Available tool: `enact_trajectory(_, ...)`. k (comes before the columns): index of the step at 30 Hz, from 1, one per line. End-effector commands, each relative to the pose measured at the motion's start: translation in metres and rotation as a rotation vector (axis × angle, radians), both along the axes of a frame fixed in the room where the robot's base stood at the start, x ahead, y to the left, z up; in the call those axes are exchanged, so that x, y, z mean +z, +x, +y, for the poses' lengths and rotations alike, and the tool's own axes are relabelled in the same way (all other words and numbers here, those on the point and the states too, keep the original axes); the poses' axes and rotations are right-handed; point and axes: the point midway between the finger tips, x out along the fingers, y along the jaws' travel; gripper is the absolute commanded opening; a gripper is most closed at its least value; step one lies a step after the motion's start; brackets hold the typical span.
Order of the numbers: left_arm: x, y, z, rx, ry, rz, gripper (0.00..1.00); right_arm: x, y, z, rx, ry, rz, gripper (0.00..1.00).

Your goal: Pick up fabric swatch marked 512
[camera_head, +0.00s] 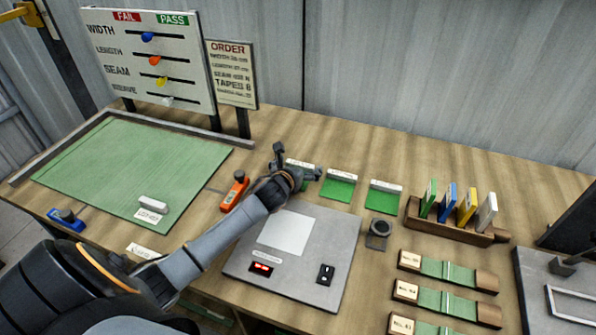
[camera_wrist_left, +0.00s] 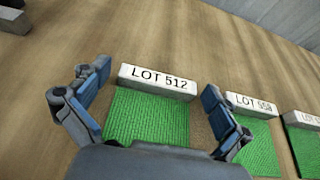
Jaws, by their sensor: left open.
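The green fabric swatch marked LOT 512 (camera_wrist_left: 148,117) lies flat on the wooden table with its white label block (camera_wrist_left: 157,82) at its far edge. My left gripper (camera_wrist_left: 155,84) is open above it, one finger to each side of the swatch, and holds nothing. The gripper's body covers the near part of the swatch in the left wrist view. In the head view my left gripper (camera_head: 298,163) hides most of this swatch. My right gripper is not in view.
Two similar swatches, the middle one (camera_head: 339,187) and the right one (camera_head: 384,198), lie to the right. A scale (camera_head: 330,240) is in front. An orange tool (camera_head: 234,191) lies left of the gripper. A wooden rack (camera_head: 455,229) holds coloured cards at right.

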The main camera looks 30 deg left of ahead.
Motion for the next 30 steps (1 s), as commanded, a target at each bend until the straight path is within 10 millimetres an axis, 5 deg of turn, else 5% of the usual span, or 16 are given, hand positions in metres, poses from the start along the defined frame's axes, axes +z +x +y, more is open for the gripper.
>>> enact_trajectory(2,0.0,0.0,0.0,0.0,0.0,0.0,1.0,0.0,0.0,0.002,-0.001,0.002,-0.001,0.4)
enact_trajectory(8,0.0,0.0,0.0,0.0,0.0,0.0,0.63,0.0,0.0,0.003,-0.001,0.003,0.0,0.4)
enact_trajectory(22,0.005,0.0,0.001,0.0,0.0,-0.002,0.63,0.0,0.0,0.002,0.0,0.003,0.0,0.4)
enact_trajectory(30,0.042,-0.007,-0.002,-0.002,0.005,-0.003,0.63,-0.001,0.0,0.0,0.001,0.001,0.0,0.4)
